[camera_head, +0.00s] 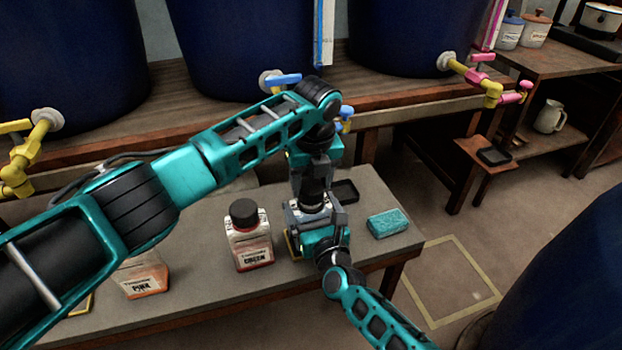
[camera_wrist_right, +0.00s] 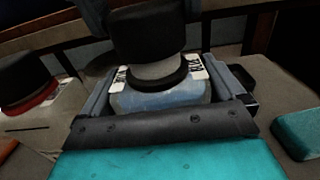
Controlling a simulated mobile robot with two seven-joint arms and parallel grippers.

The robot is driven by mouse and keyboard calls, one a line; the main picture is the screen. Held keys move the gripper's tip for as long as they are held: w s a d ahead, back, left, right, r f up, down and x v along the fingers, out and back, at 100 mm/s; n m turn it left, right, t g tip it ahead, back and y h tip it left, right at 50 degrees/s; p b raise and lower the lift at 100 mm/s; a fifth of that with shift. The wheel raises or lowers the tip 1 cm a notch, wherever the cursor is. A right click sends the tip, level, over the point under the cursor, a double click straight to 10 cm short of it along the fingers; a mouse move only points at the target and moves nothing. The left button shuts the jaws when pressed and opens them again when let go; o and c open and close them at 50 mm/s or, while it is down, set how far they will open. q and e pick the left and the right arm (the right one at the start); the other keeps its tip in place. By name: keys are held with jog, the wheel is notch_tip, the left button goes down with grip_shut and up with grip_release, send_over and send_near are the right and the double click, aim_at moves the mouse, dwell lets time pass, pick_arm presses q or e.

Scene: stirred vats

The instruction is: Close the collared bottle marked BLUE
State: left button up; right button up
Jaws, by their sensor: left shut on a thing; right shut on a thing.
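The collared bottle (camera_wrist_right: 160,98) has pale blue contents, a dark ring round its neck and a partly hidden label, not clearly readable. My right gripper (camera_wrist_right: 160,110) is shut on its body, with one finger on each side. A black cap (camera_wrist_right: 147,32) is over the neck; grey neck shows between cap and ring, and I cannot tell whether the cap is seated. My left gripper (camera_head: 311,200) comes down from above and is shut on the cap, its fingers beside it in the right wrist view. In the head view the grippers mostly hide the bottle.
A PINK bottle (camera_head: 143,279) is partly behind my left arm. A teal sponge (camera_head: 388,223) and a dark tray (camera_head: 345,190) lie close by. Blue vats with taps stand behind.

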pick_arm(q)
jog(key=shift+f, duration=0.6)
jog(key=o, duration=1.1)
notch_tip(320, 180, up, 12)
jog(key=s, duration=0.1)
jog(key=shift+s+d, duration=0.3)
jog(key=shift+s, duration=0.1)
pick_arm(e)
jog(key=o, duration=1.1)
